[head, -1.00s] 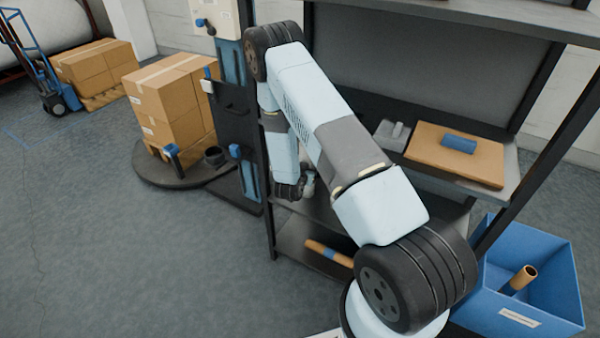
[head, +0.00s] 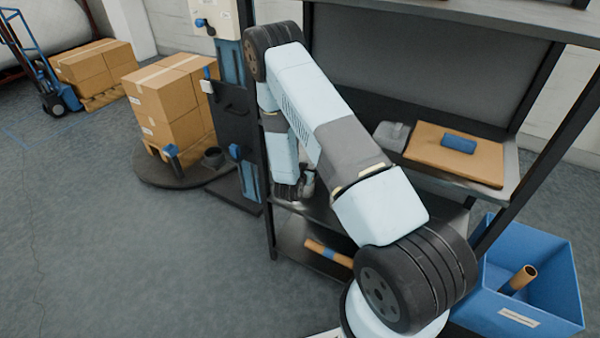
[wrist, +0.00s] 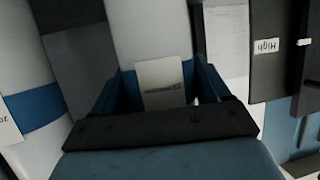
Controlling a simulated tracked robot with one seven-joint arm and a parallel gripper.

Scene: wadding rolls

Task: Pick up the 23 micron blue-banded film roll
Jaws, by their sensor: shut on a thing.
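In the wrist view my gripper (wrist: 158,88) is shut on a pale roll (wrist: 150,35), with its two blue fingers on either side. A white label (wrist: 161,80) faces the camera between the fingers, its print too small to read. Blue shows beside the label; I cannot tell how much is band and how much is finger. A neighbouring pale roll with a blue band (wrist: 36,106) stands at the left, with part of a white label at the edge. In the head view my arm hides the held roll and most of the gripper.
A dark shelf unit (head: 420,100) surrounds the arm. A brown tube with a blue band (head: 328,252) lies on its low shelf. Cardboard with a blue roll (head: 459,143) lies on the shelf at right. A blue bin (head: 545,275) holds a brown tube.

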